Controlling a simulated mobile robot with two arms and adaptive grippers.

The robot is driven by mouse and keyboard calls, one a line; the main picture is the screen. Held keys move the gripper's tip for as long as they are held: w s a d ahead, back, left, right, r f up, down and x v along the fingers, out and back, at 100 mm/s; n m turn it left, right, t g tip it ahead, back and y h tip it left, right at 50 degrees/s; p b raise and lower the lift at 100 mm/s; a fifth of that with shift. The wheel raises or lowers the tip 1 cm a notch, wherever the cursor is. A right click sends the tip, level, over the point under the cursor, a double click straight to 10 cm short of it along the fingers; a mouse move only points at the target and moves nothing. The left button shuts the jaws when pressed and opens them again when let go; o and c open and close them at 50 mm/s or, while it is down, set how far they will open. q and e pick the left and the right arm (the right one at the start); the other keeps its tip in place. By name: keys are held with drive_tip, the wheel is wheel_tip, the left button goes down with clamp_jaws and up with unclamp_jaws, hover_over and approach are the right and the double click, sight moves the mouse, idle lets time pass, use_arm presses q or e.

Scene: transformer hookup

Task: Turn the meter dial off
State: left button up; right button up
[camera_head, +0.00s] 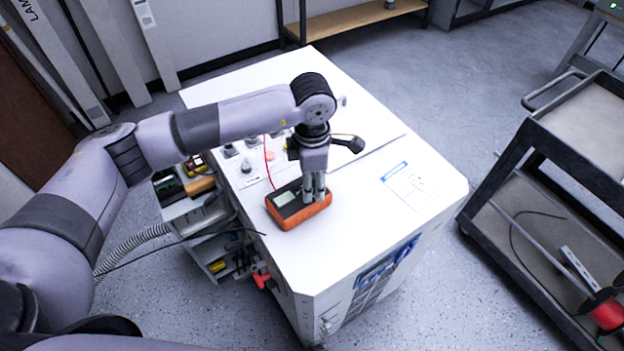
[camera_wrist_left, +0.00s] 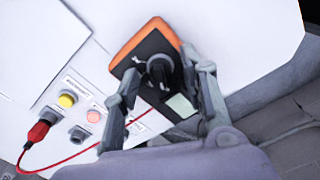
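The orange and black meter (camera_head: 298,204) lies on the white cabinet top, with its grey screen facing up. In the left wrist view the meter (camera_wrist_left: 128,62) shows its black round dial (camera_wrist_left: 158,71) and its pale screen (camera_wrist_left: 181,105). My left gripper (camera_head: 315,198) points down over the meter and hides the dial in the head view. In the left wrist view its two fingers (camera_wrist_left: 168,84) stand apart, one on each side of the dial. I cannot tell whether they touch it. My right gripper is not in view.
The white cabinet (camera_head: 360,230) has sockets and knobs, with a red lead (camera_wrist_left: 65,160) plugged into a red connector (camera_wrist_left: 38,132). A paper label (camera_head: 409,185) lies right of the meter. A black cart (camera_head: 560,150) stands at the right, with grey floor between.

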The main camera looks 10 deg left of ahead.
use_arm(q)
drive_tip(key=shift+r, duration=0.15)
wheel_tip(320, 180, up, 12)
idle(0.4)
drive_tip(key=shift+f, duration=0.2)
